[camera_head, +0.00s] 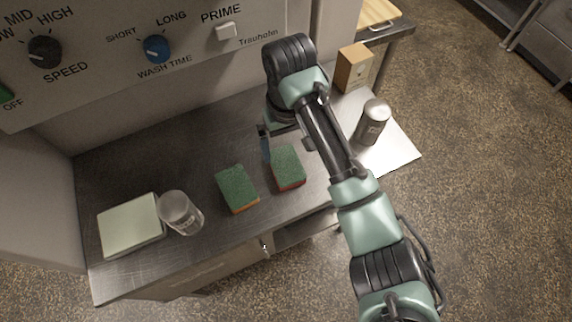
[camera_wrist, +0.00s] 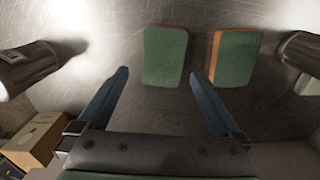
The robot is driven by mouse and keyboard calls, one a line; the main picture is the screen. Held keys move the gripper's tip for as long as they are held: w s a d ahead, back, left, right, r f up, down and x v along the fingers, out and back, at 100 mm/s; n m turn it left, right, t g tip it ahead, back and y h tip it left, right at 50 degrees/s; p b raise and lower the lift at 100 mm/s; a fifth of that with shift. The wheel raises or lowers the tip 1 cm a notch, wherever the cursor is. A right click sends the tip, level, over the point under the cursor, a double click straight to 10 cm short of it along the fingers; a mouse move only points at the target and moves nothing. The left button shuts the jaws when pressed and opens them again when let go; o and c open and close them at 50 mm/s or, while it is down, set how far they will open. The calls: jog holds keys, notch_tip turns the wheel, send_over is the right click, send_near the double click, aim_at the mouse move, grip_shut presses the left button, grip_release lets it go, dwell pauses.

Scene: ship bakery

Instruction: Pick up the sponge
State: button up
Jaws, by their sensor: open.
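Two green-topped sponges lie apart on the metal counter (camera_head: 160,150). The right one in the head view, the red-based sponge (camera_head: 287,168), is nearest my gripper (camera_head: 266,145). The orange-based sponge (camera_head: 237,189) lies to its left. In the wrist view the order is mirrored: the red-based sponge (camera_wrist: 165,56) is on the left, and the orange-based sponge (camera_wrist: 235,58) is on the right. My gripper (camera_wrist: 159,76) is open and empty, its blue fingers pointing towards the sponges. The red-based sponge appears ahead, between the fingertip lines. In the head view my arm hides part of the gripper.
A metal canister (camera_head: 372,122) and a cardboard box (camera_head: 352,67) stand right of my arm. Another canister (camera_head: 181,212) and a pale rectangular block (camera_head: 131,225) are at the left. A control panel (camera_head: 180,45) rises behind the counter. Bare counter lies behind the sponges.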

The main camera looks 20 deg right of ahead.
aim_at(287, 164)
jog(key=shift+s+f, duration=0.15)
jog(key=shift+f, duration=0.35)
jog(key=f, duration=0.2)
jog(key=f+p, duration=0.1)
jog(key=f, duration=0.1)
jog(key=shift+a+f, duration=0.2)
jog(key=shift+f, duration=0.05)
jog(key=shift+c, duration=0.2)
